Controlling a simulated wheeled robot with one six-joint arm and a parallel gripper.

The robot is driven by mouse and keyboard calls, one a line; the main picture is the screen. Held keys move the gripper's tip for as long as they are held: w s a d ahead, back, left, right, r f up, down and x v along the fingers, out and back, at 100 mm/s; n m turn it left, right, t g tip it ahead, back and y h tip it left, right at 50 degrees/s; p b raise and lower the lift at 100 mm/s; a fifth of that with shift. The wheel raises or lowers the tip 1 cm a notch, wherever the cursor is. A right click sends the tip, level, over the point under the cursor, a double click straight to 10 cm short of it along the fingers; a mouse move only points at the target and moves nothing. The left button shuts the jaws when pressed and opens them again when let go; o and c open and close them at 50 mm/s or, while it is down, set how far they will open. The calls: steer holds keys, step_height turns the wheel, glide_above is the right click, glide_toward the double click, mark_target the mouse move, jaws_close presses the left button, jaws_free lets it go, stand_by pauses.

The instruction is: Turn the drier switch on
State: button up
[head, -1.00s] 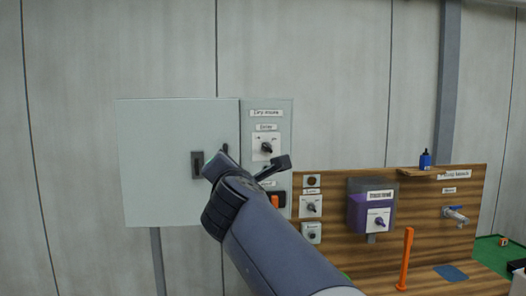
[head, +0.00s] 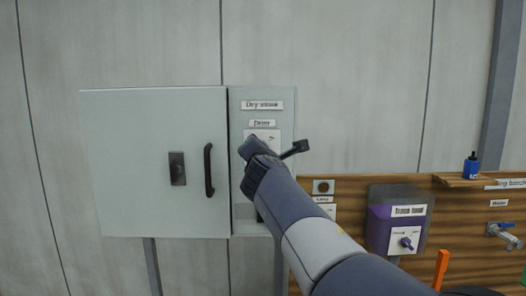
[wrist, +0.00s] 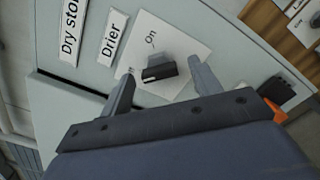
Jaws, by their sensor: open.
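The drier switch is a dark rotary knob (wrist: 160,68) on a white plate (wrist: 172,40) marked "On", beside the "Drier" label (wrist: 115,35) in the wrist view. My gripper (wrist: 162,75) is open, with one finger on each side of the knob in that view. I cannot tell whether either finger touches it. In the head view the plate (head: 262,134) shows only its top part below the "Drier" label (head: 262,123). My arm hides the knob there.
A grey cabinet with a closed door (head: 130,165) and a black handle (head: 209,170) stands left of the switch panel (head: 283,95). A purple box (head: 381,220) with a knob, a blue bottle (head: 471,165) and a tap (head: 503,234) are at the right.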

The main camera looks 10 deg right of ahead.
steer(key=shift+c, duration=0.3)
steer(key=c, duration=0.9)
steer(key=shift+c, duration=0.2)
steer(key=shift+m, duration=0.3)
steer(key=shift+f+m+b, duration=0.2)
steer(key=shift+m+b, duration=5.05)
steer(key=shift+m, duration=3.35)
steer(key=o, duration=1)
steer(key=shift+r, duration=0.1)
